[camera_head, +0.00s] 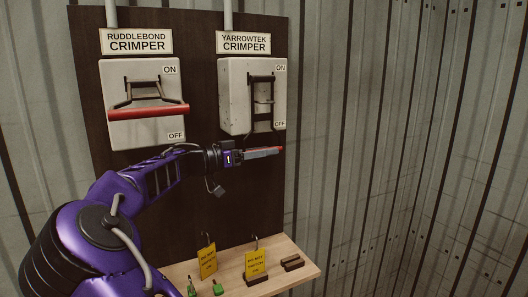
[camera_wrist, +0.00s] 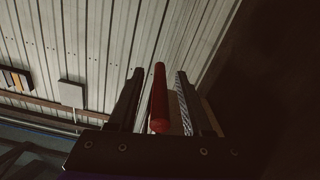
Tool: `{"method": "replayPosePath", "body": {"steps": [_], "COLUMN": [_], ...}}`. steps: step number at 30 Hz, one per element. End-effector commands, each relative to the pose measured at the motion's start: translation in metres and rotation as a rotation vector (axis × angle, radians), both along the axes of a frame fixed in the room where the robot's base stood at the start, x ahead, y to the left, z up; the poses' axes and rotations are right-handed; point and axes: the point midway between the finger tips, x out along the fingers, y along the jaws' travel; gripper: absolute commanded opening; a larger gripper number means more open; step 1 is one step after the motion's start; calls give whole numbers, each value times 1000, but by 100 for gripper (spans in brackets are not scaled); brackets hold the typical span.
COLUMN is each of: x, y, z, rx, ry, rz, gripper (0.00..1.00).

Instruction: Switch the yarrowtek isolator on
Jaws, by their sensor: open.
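The yarrowtek isolator (camera_head: 236,95) is a pale box at the right of the dark board, under a YARROWTEK CRIMPER label (camera_head: 244,43). Its dark lever arms hang down past the OFF mark, below the box. The red handle (camera_head: 279,149) is at their lower end, mostly hidden by my gripper (camera_head: 264,153). In the wrist view the red handle (camera_wrist: 159,98) lies lengthwise between the two open fingers (camera_wrist: 157,90), with a gap visible on each side. Whether either finger touches it cannot be told.
The ruddlebond isolator (camera_head: 142,82), with a red handle (camera_head: 148,112) across its front, is at the left. A wooden shelf (camera_head: 290,272) below holds yellow tags (camera_head: 256,263), green items (camera_head: 218,288) and dark blocks (camera_head: 292,263). The wall right of the board is clear.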

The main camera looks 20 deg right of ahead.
Motion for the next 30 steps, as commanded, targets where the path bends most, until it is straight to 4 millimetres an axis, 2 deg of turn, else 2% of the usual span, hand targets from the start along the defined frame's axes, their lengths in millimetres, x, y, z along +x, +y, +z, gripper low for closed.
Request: {"method": "replayPosePath", "body": {"steps": [8, 11, 17, 30], "x": [0, 0, 0, 0], "y": [-2, -2, -2, -2], "z": [0, 0, 0, 0], "rx": [0, 0, 0, 0], "ry": [0, 0, 0, 0], "rz": [0, -1, -1, 0], "gripper": [50, 35, 0, 0]}}
